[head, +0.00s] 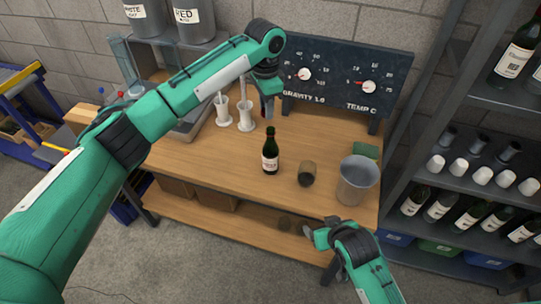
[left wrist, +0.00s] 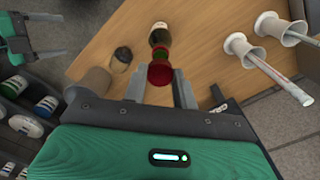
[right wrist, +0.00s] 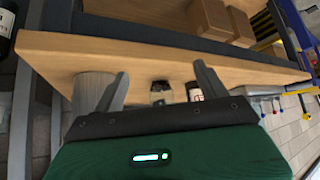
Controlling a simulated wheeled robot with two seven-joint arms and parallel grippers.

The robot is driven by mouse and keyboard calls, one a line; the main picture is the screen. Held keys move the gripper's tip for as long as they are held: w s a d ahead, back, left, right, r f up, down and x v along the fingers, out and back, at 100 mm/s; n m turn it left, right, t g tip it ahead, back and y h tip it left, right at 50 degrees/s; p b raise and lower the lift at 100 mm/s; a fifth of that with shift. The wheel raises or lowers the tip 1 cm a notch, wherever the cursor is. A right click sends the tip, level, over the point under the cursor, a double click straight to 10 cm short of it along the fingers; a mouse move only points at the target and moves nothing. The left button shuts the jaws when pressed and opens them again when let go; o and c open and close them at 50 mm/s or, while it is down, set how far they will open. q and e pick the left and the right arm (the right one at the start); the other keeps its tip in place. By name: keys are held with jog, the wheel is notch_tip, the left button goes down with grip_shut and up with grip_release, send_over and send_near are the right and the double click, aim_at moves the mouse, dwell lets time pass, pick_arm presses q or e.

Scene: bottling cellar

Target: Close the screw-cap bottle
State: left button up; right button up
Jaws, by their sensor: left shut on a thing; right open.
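The dark green bottle (head: 271,157) with a white label stands upright and uncapped on the wooden bench (head: 215,160). It shows beyond the fingers in the left wrist view (left wrist: 159,38), and part of its label in the right wrist view (right wrist: 194,93). My left gripper (head: 267,104) is above and behind the bottle, apart from it. It is shut on a red screw cap (left wrist: 160,73), seen between its fingers in the left wrist view. My right gripper (head: 318,236) is open and empty, low at the bench's front edge, away from the bottle.
White stands (head: 245,117) stand behind left. A gauge panel (head: 345,80) rises at the back. A bottle rack (head: 470,180) is at right. Bench left of the bottle is clear.

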aim_at(270, 150)
pick_arm(q)
jog(key=shift+w+d+r+m, duration=0.35)
jog(key=shift+d+r+m, duration=0.05)
jog(key=shift+d, duration=0.15)
pick_arm(e)
jog(key=w+a+r+t+y, duration=0.1)
jog(key=w+a+r, duration=0.1)
jog(key=w, duration=0.3)
jog(key=w+a+r+n+t+y, duration=0.1)
jog(key=w+a+r+t, duration=0.1)
jog(key=w+a+r, duration=0.1)
jog(key=w+a+r+n+t+y, duration=0.1)
jog(key=w+a+r+y, duration=0.1)
jog(key=w+a, duration=0.3)
jog(key=w+r, duration=0.1)
jog(key=w, duration=0.1)
jog(key=shift+w+t, duration=0.3)
jog(key=shift+w, duration=0.05)
jog(key=x, duration=1.2)
jog(key=shift+f, duration=0.15)
jog(key=c, duration=1.4)
pick_arm(q)
jog(key=shift+f, duration=2.5)
pick_arm(e)
jog(key=shift+c, duration=0.2)
pick_arm(q)
jog(key=shift+f, duration=0.1)
jog(key=shift+f, duration=0.8)
